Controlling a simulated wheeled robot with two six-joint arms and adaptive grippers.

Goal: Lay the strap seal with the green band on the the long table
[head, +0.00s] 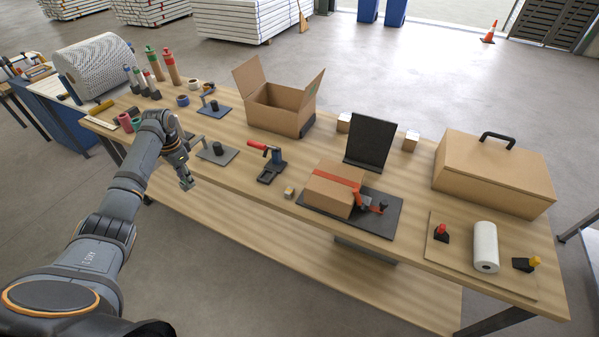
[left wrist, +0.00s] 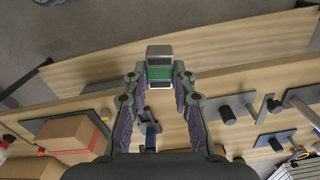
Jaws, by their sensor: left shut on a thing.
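My left gripper (head: 185,181) is over the front edge of the long table (head: 232,187), left of its middle. In the left wrist view its fingers (left wrist: 160,82) are shut on the strap seal (left wrist: 159,52), a small grey metal piece with a green band (left wrist: 159,72). The seal is held at the fingertips, apart from the wooden top, which also shows in the left wrist view (left wrist: 245,75). In the head view the seal is too small to make out clearly. My right gripper is in neither view.
A small block (head: 289,192) and a red-handled tool (head: 268,163) stand on the table right of the gripper. Further right is a taped carton (head: 330,195) on a dark plate. Black stands (head: 217,151) lie behind the gripper. Bare wood shows along the front edge.

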